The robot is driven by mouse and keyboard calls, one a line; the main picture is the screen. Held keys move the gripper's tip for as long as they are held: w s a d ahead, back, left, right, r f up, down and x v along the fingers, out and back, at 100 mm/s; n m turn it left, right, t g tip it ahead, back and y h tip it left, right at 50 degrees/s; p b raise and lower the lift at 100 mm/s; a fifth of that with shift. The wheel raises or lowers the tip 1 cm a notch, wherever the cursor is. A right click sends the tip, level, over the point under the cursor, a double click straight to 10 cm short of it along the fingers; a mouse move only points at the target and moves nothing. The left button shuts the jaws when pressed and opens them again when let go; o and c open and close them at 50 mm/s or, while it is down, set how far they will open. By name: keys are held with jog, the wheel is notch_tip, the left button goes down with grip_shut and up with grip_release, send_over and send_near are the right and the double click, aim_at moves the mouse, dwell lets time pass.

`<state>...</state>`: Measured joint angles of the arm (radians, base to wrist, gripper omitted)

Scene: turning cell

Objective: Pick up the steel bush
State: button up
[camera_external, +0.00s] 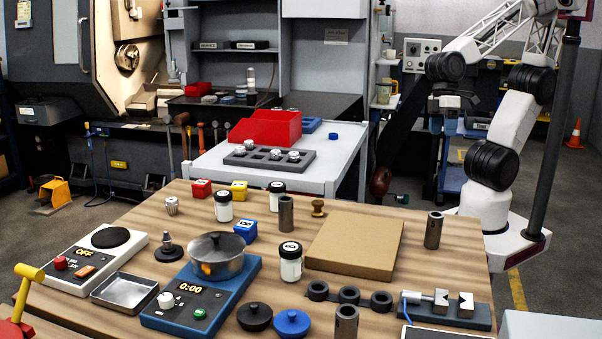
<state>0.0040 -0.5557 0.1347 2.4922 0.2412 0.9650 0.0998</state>
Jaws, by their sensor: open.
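Several dark grey, hollow upright cylinders that look like steel bushes stand on the wooden table. One bush (286,214) is at the middle back, one marked bush (433,231) is at the right, and one marked bush (346,323) is at the front edge. I cannot tell which one the task names. My gripper (445,124) hangs fingers down beyond the table's back right, open and apart from all of them. It is small in view, and nothing shows between its fingers.
A cardboard box (352,247) lies between the bushes. Linked dark rings (349,295) and a clamp block (440,309) are at front right. A pot (216,256) stands on a blue scale (197,303). Jars (290,264) stand nearby. A red bin (265,127) sits on the white bench behind.

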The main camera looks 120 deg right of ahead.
jog(key=w+a+f+m+g+y, duration=0.1)
jog(key=w+a+f+m+y, duration=0.65)
jog(key=w+a, duration=0.2)
jog(key=m+t+y, duration=0.3)
jog(key=m, duration=0.7)
send_near(434, 226)
jog(key=shift+s+a+f, duration=0.25)
jog(key=shift+s+f, duration=0.6)
jog(key=shift+w+f+m+y, duration=0.3)
jog(key=shift+w+m, duration=0.1)
jog(key=shift+m, duration=0.15)
jog(key=shift+a, duration=0.1)
jog(key=shift+x, duration=1.25)
jog(key=shift+a, duration=0.1)
jog(key=shift+x, duration=2.45)
